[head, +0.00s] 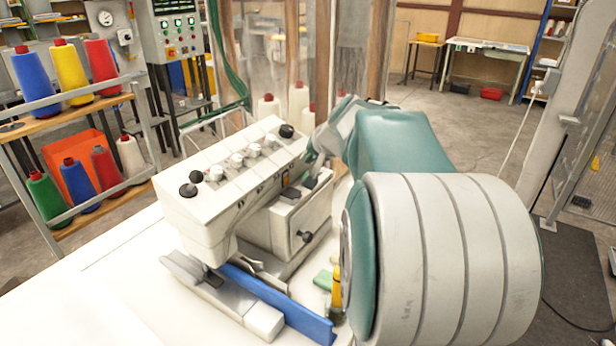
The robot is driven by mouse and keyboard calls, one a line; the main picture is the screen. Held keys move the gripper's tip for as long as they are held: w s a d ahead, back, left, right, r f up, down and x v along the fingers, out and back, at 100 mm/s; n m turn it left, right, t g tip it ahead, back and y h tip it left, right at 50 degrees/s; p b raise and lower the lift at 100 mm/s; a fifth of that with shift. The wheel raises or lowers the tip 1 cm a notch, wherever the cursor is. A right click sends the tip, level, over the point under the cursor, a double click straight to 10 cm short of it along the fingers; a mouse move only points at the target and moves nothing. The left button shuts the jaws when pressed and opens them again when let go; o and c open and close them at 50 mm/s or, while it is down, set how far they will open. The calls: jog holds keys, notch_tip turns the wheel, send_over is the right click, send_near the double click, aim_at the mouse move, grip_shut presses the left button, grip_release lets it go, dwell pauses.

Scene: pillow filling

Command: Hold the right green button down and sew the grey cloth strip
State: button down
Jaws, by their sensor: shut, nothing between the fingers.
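A white sewing machine (225,190) stands on a white table. A pale grey strip (215,292), which looks like the cloth strip, lies under the machine's head, along a blue bar (285,305). My arm bends over from the right. My gripper (309,178) is small and dark, shut and empty, pointing down at the machine's lower rear housing, close to a dark part there. I cannot tell whether it touches. I cannot make out the right green button; the fingertips may hide it. A small green piece (323,280) lies on the table right of the machine, partly hidden by my arm.
A yellow upright item (336,288) stands beside my arm. A rack with coloured thread spools (70,70) is at left, and a control cabinet (175,35) behind it. White cones (298,100) stand behind the machine. The table's front left is clear.

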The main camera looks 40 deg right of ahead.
jog(key=shift+r, duration=1.55)
jog(key=a, duration=0.3)
jog(key=s+a+n, duration=0.1)
jog(key=a, duration=0.2)
jog(key=s+a+n+g, duration=0.1)
jog(key=a, duration=0.2)
jog(key=shift+s+a+f+y, duration=0.15)
jog(key=shift+s+f+y, duration=0.15)
jog(key=shift+y, duration=0.1)
jog(key=s+a+f+n+g, duration=0.1)
jog(key=s+a+f+n, duration=0.3)
jog(key=s+a, duration=0.5)
jog(key=s+a+f+n+g, duration=0.1)
jog(key=s+a+f+n, duration=0.3)
jog(key=s+a, duration=0.5)
jog(key=shift+s+a+f+g, duration=0.3)
jog(key=shift+s+f, duration=0.2)
jog(key=shift+f, duration=0.25)
